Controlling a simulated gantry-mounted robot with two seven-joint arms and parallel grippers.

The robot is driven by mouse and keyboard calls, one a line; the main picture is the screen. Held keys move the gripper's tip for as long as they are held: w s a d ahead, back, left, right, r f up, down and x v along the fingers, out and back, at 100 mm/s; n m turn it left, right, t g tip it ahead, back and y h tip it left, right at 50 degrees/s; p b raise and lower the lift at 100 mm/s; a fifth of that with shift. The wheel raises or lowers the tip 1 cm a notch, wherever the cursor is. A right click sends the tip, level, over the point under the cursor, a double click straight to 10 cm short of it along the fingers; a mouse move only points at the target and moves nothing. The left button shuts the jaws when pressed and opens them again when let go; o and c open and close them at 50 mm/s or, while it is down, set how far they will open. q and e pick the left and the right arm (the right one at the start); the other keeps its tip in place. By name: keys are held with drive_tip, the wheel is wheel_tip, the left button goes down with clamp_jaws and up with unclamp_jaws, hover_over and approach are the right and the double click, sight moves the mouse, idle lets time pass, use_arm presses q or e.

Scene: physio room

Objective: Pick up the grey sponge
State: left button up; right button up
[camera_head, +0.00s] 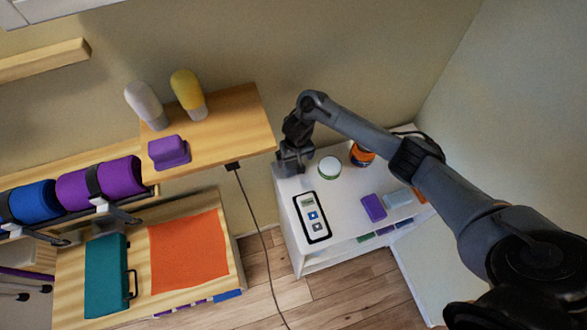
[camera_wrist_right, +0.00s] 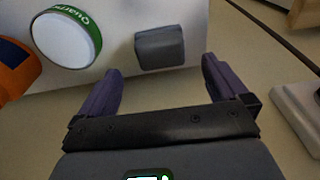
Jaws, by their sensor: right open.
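The grey sponge (camera_wrist_right: 160,47) is a small dark grey block with rounded edges in the right wrist view. It lies on the white cabinet top, close to the edge. In the head view I cannot make it out; my right gripper seems to cover it. My right gripper (camera_head: 292,168) is over the back left corner of the white cabinet. Its two purple fingers are spread apart and empty, with the sponge ahead of the gap between them, apart from both. My left gripper is not in view.
On the white cabinet (camera_head: 343,221) are a green-rimmed white tin (camera_head: 329,168), an orange jar (camera_head: 361,154), a white device (camera_head: 313,217), a purple block (camera_head: 373,207) and a pale blue block (camera_head: 398,198). A wooden shelf (camera_head: 235,120) stands left. A black cable (camera_head: 255,215) hangs between.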

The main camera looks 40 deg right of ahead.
sight(294, 165)
wheel_tip(294, 165, down, 4)
drive_tip(key=shift+w+b, duration=0.1)
drive_tip(key=shift+b, duration=0.45)
drive_tip(key=shift+w+f, duration=0.15)
drive_tip(key=shift+f, duration=0.45)
drive_tip(key=c, duration=1.1)
drive_tip(key=shift+r, duration=0.1)
